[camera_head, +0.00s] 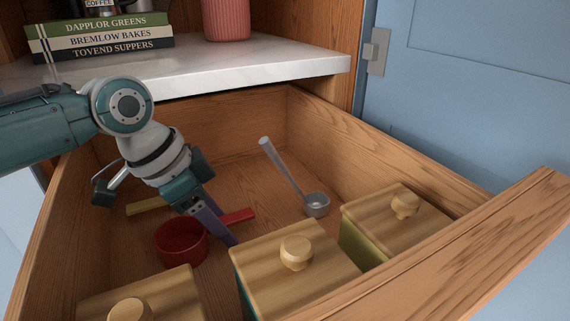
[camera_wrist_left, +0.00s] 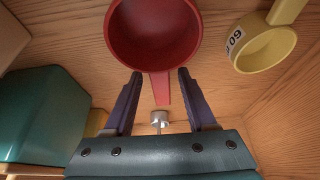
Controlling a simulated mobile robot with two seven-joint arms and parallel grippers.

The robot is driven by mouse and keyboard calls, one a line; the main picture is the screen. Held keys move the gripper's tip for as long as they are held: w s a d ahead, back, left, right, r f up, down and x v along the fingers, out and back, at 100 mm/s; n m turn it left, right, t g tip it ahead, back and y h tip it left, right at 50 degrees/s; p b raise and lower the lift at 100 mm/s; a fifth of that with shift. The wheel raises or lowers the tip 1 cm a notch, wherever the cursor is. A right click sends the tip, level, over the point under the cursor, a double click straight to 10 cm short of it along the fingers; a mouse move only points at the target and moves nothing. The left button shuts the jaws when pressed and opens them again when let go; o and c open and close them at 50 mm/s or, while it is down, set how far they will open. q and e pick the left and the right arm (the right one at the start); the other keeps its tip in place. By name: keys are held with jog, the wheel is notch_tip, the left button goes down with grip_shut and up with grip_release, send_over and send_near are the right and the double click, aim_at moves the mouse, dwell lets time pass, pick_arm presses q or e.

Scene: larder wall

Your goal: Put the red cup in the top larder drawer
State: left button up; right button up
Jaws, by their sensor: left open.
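The red cup (camera_head: 182,243) is a measuring cup with a flat red handle. It is inside the open wooden drawer (camera_head: 415,165) and looks to rest on its floor. In the left wrist view the red cup (camera_wrist_left: 153,38) is at the top, with its handle pointing down between the two purple fingers. My left gripper (camera_head: 226,233) reaches down into the drawer at the handle. It is open, with a finger on each side of the handle (camera_wrist_left: 161,88) and gaps showing. In the head view the arm hides part of the handle. My right gripper is not in view.
A yellow cup marked 60 (camera_wrist_left: 264,50) lies beside the red one. A grey ladle (camera_head: 317,204) leans in the drawer. Wooden-lidded canisters (camera_head: 330,268) fill its front. A marble shelf (camera_head: 250,66) above holds books (camera_head: 105,35) and a pink ribbed pot (camera_head: 226,20).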

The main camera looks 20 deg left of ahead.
pick_arm(q)
jog(key=p+v, duration=0.4)
jog(key=v, duration=0.8)
jog(key=shift+p, duration=0.4)
jog(key=shift+w, duration=0.1)
